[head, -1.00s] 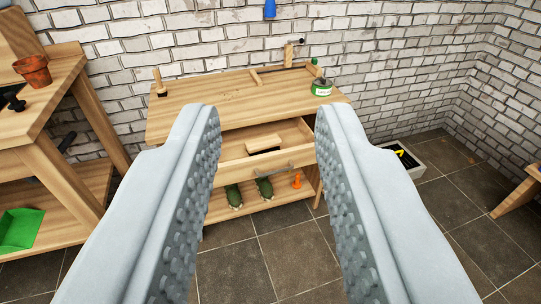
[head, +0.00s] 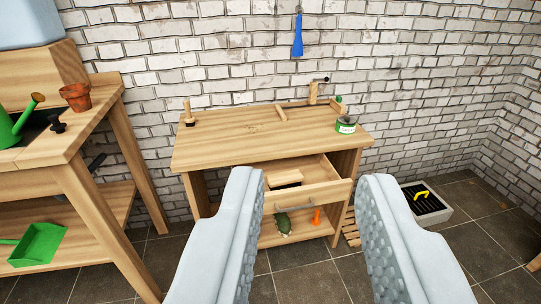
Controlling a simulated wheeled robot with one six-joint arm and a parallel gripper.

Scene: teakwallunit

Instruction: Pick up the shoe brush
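A light wooden block with a dark underside, apparently the shoe brush (head: 285,177), lies in the open drawer (head: 318,196) of the wooden workbench (head: 260,138). It is small and far off, so its details are hard to tell. My gripper (head: 310,178) is open and empty, with its two grey studded fingers wide apart in the foreground. In the picture the brush shows between the fingertips, but it stands well beyond them. The left finger covers part of the bench front and the left end of the drawer.
A green tin (head: 346,125) and an upright wooden-handled tool (head: 188,112) stand on the bench. Green shoes (head: 283,224) and an orange item (head: 316,216) are on its lower shelf. A wooden table (head: 75,150) stands at left, a grey tray (head: 428,204) at right. Tiled floor is open in front.

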